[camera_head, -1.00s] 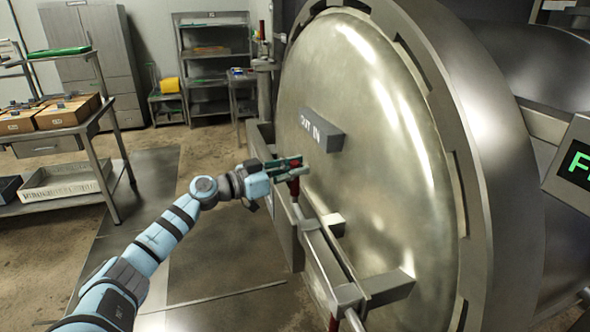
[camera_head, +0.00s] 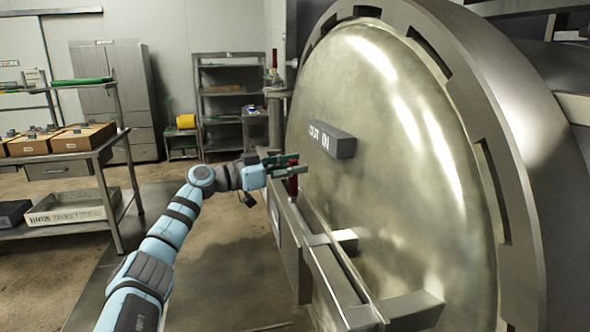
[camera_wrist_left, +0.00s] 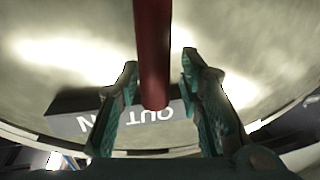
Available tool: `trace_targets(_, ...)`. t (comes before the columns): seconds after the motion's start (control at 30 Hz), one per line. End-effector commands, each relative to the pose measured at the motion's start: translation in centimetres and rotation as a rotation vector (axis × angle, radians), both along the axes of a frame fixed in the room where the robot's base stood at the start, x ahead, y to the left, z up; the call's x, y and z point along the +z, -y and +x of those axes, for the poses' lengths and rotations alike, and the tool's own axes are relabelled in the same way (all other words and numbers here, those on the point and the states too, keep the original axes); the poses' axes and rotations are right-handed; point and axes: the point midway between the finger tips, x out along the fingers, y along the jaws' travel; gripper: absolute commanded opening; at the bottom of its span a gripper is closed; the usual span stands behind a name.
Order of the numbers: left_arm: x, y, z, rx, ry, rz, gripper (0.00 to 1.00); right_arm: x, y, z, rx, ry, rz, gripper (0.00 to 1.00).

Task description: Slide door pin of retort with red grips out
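The retort door (camera_head: 385,160) is a large round metal disc, with a block marked "OUT IN" (camera_head: 332,140) on it. A bracket with long metal rails (camera_head: 330,270) runs down the door's lower left. A red grip (camera_head: 292,186) stands at the upper end of these rails. My left gripper (camera_head: 290,165) is at this grip. In the left wrist view, the red grip (camera_wrist_left: 153,55) lies between the two green fingers, with a gap visible on the right side; the fingers look open around it. The pin itself is not clearly seen. My right gripper is out of view.
A steel trolley (camera_head: 60,162) with cardboard boxes and a white crate (camera_head: 75,207) stands at the left. Shelves (camera_head: 228,100) and a cabinet (camera_head: 112,95) are at the back. The floor left of the door is clear.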

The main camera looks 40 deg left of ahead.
Motion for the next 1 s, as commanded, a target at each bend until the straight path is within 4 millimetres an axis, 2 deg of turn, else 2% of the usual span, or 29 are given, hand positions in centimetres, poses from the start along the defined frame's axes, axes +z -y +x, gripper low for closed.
trace_targets(0.27, 0.0, 0.1, 0.0, -0.002, 0.0, 0.0, 0.41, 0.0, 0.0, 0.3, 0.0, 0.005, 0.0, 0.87)
trace_targets(0.37, 0.7, 0.1, 0.0, -0.003, 0.003, 0.001, 0.41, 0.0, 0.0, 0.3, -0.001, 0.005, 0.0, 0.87)
trace_targets(0.47, 2.6, 0.0, 0.0, -0.002, 0.007, -0.001, 0.41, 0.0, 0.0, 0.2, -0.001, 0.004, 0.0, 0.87)
trace_targets(0.6, 6.4, -0.1, 0.0, -0.001, 0.01, -0.004, 0.41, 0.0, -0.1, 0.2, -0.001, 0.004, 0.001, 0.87)
trace_targets(0.7, 8.4, -0.1, 0.0, 0.0, 0.007, -0.004, 0.41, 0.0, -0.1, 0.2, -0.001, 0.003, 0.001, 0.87)
trace_targets(0.83, 9.7, -0.1, 0.0, -0.001, 0.001, -0.003, 0.41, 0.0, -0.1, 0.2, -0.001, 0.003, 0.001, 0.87)
trace_targets(1.0, 9.9, -0.1, 0.1, 0.0, -0.001, -0.002, 0.41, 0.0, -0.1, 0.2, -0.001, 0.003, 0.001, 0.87)
